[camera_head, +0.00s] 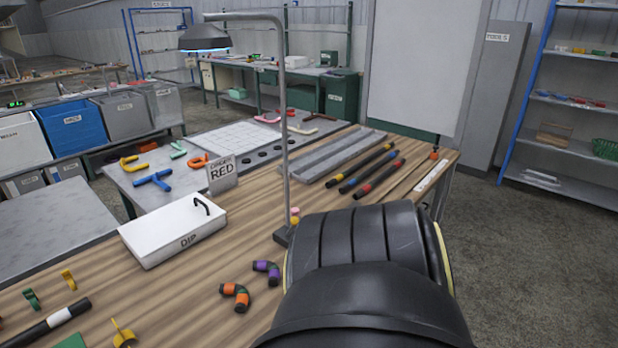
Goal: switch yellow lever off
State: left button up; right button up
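A small yellow piece with a thin upright stem (124,334) is at the bottom left of the wooden table, partly cut off by the frame edge. I cannot tell for sure whether it is the yellow lever, or how it is set. A small yellow hook-shaped piece (68,279) stands farther left, beside a green one (31,299). A large black arm part, which looks like mine, fills the bottom centre-right and hides the table behind it. No gripper fingers show in this view.
A white box marked DIP (172,232), a lamp post (282,130), and orange-black (236,297) and purple-black (267,272) elbow pieces are on the wooden table. Black rods with coloured bands (360,168) lie at the back. A RED sign (222,174) stands by the grey table (150,190).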

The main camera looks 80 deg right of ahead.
aim_at(295, 220)
jog(key=z, duration=3.45)
jog(key=i, duration=0.35)
jog(key=u, duration=0.05)
